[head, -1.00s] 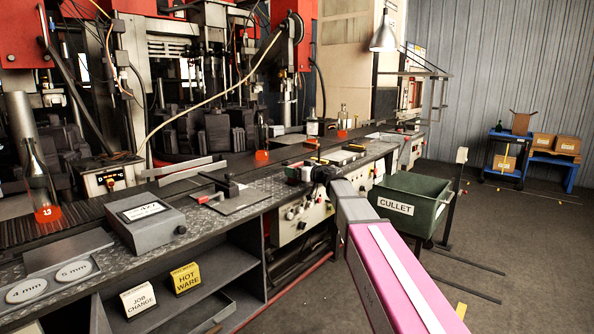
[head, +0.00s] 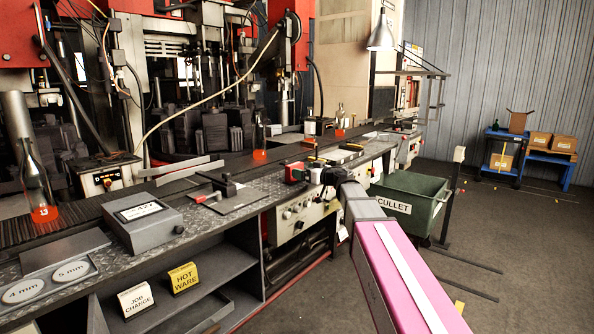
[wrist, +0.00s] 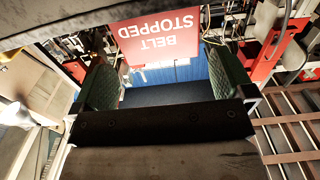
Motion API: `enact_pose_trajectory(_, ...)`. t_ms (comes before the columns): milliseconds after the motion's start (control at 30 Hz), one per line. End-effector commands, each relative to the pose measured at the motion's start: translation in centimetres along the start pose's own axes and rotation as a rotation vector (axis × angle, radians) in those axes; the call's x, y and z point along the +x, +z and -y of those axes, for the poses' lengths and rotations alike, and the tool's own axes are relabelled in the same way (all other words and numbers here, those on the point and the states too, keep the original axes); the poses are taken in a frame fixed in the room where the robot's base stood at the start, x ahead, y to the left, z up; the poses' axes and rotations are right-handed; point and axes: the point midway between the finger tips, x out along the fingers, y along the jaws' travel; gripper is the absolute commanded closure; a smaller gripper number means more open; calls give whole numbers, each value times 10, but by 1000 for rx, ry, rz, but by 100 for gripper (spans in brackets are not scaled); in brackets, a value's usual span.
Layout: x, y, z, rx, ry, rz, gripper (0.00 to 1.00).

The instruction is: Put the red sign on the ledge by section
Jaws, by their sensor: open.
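The red sign (wrist: 158,38) reads "BELT STOPPED", upside down in the wrist view, and shows at the open end of my gripper (wrist: 163,75). The two green finger pads stand apart on either side of the sign; I cannot tell whether either touches it. In the head view a small red patch (head: 293,172), probably the sign, shows just left of my gripper (head: 315,174), above the bench. The long bench ledge (head: 240,205) runs along the front of the machine; which part belongs to a section is not clear.
A grey display box (head: 146,222) and a black clamp on a plate (head: 222,190) sit on the bench. "JOB CHANGE" (head: 136,299) and "HOT WARE" (head: 183,278) signs stand on the lower shelf. A green cullet bin (head: 427,208) stands right of my arm. Orange-based bottles (head: 42,200) stand along the belt.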

Motion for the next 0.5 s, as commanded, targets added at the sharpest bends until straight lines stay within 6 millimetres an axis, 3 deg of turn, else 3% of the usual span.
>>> enact_pose_trajectory(33,-14,0,2,0,3,0,0)
enact_pose_trajectory(200,-42,0,1,0,2,0,0)
enact_pose_trajectory(500,-64,0,0,0,0,0,0)
